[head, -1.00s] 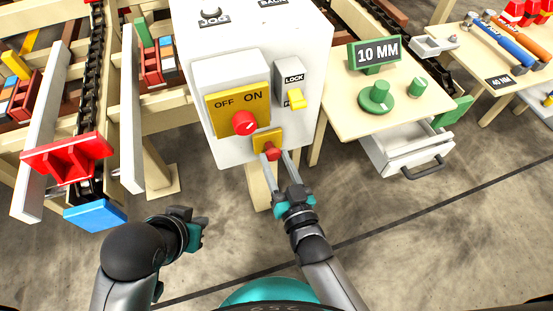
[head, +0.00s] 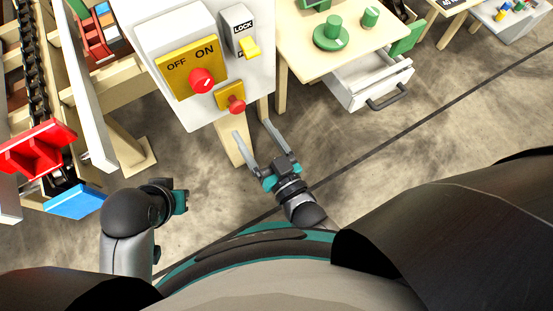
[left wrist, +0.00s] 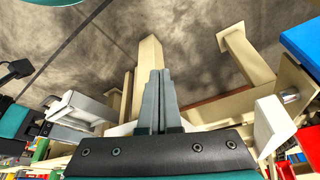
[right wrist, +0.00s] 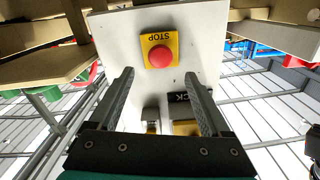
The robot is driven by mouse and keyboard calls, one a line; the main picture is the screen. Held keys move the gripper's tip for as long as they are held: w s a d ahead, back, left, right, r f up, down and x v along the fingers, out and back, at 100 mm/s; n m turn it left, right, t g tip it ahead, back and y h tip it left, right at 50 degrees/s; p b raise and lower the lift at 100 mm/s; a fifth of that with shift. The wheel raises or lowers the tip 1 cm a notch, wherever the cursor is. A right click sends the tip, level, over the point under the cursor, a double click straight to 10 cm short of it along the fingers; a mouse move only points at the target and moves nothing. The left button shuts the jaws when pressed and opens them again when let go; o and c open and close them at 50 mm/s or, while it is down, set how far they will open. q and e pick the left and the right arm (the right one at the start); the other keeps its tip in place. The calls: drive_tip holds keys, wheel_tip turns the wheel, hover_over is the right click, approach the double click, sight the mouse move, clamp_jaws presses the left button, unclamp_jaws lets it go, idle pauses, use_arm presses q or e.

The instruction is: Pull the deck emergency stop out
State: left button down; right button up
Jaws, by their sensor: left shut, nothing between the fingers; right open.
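The deck emergency stop (head: 237,105) is a small red mushroom button on a yellow plate, low on the front of the white control box (head: 187,108). In the right wrist view the red button (right wrist: 160,57) sits on its yellow plate marked STOP. My right gripper (head: 251,145) is open and empty, below and apart from the button, with both fingers pointing toward the box. Its fingers (right wrist: 158,85) also show in the right wrist view. My left gripper (head: 183,201) is at the lower left, away from the box; in the left wrist view its fingers (left wrist: 160,85) are together with nothing between them.
Above the stop is a yellow OFF/ON panel with a red knob (head: 201,80). A yellow LOCK lever (head: 250,47) is beside it. A table with green parts and an open drawer (head: 372,78) stands right. A conveyor with a red piece (head: 38,148) stands left.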

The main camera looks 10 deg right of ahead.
use_arm(q)
drive_tip(key=shift+g, duration=0.4)
drive_tip(key=f, duration=0.1)
drive_tip(key=f+p, duration=0.1)
drive_tip(key=f, duration=0.1)
drive_tip(key=s+f+p, duration=0.1)
drive_tip(key=f, duration=0.1)
drive_tip(key=shift+f, duration=0.2)
use_arm(e)
drive_tip(key=v, duration=0.9)
drive_tip(key=shift+s, duration=0.3)
drive_tip(key=shift+d, duration=0.1)
